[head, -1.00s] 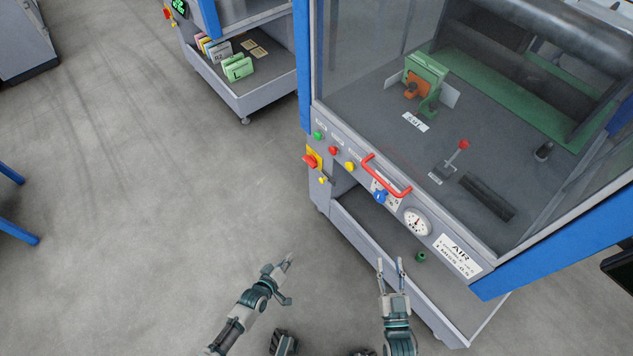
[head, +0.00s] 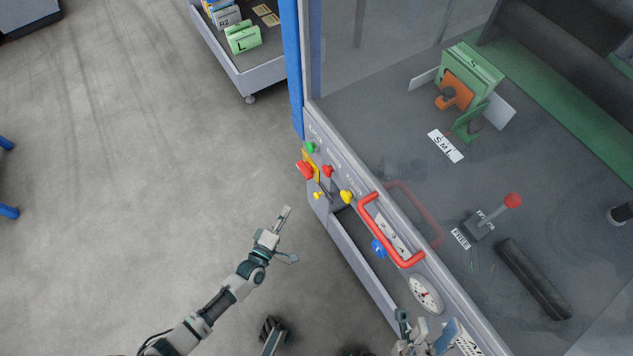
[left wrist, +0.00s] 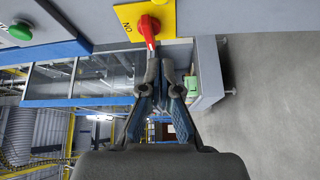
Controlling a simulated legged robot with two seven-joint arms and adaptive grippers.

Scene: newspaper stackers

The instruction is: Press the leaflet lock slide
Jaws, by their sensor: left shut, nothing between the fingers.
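In the head view my left gripper (head: 284,214) is shut and empty over the bare floor, left of the press cabinet's control panel (head: 325,160). In the left wrist view its fingertips (left wrist: 165,66) are close together just below a red rotary switch (left wrist: 148,28) on a yellow plate. My right gripper (head: 424,330) is at the bottom edge, fingers apart, partly cut off. Behind the clear guard sits a green holder (head: 472,72) with an orange part (head: 456,88) and a dark knob (head: 448,94). I cannot tell which part is the leaflet lock slide.
A red handle (head: 385,235) is on the guard's front, near a blue knob (head: 379,249) and a gauge (head: 426,293). Inside, a red-knobbed lever (head: 512,201) stands beside a FREE label (head: 461,239). A trolley (head: 245,75) holds green blocks.

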